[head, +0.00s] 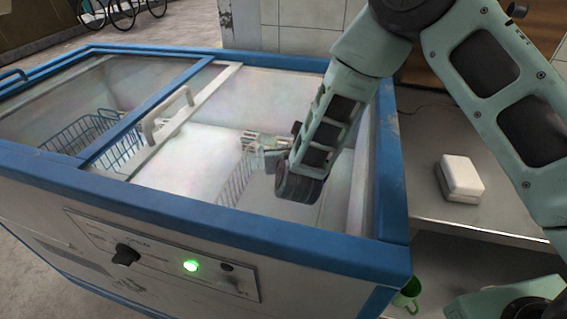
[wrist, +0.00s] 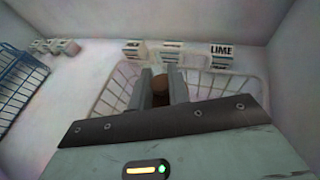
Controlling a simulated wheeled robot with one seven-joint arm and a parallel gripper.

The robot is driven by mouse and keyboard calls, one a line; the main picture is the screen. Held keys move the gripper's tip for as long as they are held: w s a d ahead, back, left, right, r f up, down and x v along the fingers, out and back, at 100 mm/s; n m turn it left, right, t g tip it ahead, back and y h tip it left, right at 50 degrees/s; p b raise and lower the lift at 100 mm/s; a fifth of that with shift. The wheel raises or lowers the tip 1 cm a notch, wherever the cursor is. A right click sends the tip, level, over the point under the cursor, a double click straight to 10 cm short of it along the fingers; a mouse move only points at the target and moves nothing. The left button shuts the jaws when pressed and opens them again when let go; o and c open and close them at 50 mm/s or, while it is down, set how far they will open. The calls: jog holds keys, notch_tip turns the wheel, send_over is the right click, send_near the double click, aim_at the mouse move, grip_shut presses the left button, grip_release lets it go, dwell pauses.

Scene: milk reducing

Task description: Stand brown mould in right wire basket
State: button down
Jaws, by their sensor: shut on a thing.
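The brown mould (wrist: 160,84) shows as a small round brown end between the fingers in the wrist view. My gripper (wrist: 161,82) is shut on it. In the head view my gripper (head: 264,150) is inside the freezer, under the right opening, and its fingers and the mould are too small to make out. The right wire basket (head: 236,180) is white; in the wrist view its wires (wrist: 237,90) spread on both sides of my fingers. I cannot tell whether the mould touches the basket floor.
A blue wire basket (head: 88,140) is at the freezer's left. Several small cartons, one marked LIME (wrist: 221,52), stand beyond the white basket. The freezer's blue rim (head: 200,215) and the sliding lid's handle (head: 166,118) border the opening. A white box (head: 461,177) sits on the side counter.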

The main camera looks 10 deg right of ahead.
jog(key=shift+f, duration=1.75)
jog(key=shift+f, duration=0.15)
jog(key=c, duration=1.3)
grip_release()
jog(key=shift+c, duration=0.2)
jog(key=shift+r, duration=0.25)
jog(key=v, duration=0.7)
jog(key=shift+s, duration=0.3)
